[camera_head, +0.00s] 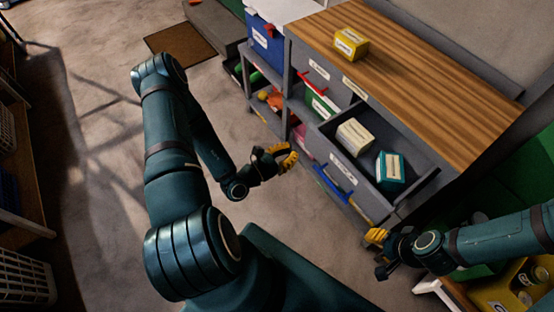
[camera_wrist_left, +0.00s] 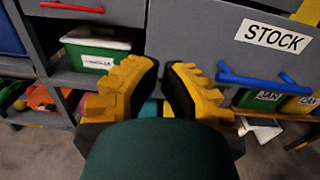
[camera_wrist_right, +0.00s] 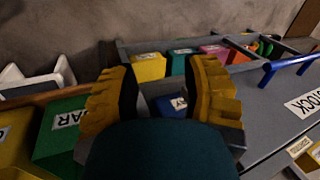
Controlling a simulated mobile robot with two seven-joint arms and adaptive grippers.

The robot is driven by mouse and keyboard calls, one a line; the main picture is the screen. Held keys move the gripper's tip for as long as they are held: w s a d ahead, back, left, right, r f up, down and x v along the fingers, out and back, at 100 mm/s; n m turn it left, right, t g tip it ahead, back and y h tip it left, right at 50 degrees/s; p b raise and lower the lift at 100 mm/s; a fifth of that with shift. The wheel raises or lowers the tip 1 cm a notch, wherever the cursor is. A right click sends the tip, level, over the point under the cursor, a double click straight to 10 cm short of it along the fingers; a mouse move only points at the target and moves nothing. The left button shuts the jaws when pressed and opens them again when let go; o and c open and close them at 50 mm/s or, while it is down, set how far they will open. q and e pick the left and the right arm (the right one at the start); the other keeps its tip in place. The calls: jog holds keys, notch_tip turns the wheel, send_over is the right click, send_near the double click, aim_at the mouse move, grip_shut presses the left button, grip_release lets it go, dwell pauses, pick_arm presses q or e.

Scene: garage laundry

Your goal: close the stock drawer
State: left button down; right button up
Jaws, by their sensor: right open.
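The grey stock drawer (camera_head: 372,190) stands pulled out of the workbench in the head view. It holds a cream box (camera_head: 354,135) and a teal box (camera_head: 390,170). Its front, with a STOCK label (camera_wrist_left: 272,37) and a blue handle (camera_wrist_left: 258,79), faces my left wrist camera. My left gripper (camera_head: 288,158) is left of the drawer front, apart from it, with a narrow empty gap between its fingers. My right gripper (camera_head: 378,238) is open and empty, below the drawer's near right corner in the picture. The handle (camera_wrist_right: 289,66) also shows in the right wrist view.
A yellow box (camera_head: 350,43) sits on the wooden bench top (camera_head: 420,85). Shelves left of the drawer hold a green bin (camera_wrist_left: 97,49). Colored bins stand below the drawer. A yellow container (camera_head: 510,285) is near my right arm. The floor left of the bench is clear.

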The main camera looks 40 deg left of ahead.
aim_at(309, 141)
pick_arm(q)
jog(key=x, duration=0.5)
jog(key=shift+w+d+b, duration=0.1)
jog(key=shift+w+b, duration=0.2)
pick_arm(e)
jog(key=shift+w+f, duration=0.1)
jog(key=shift+f, duration=0.25)
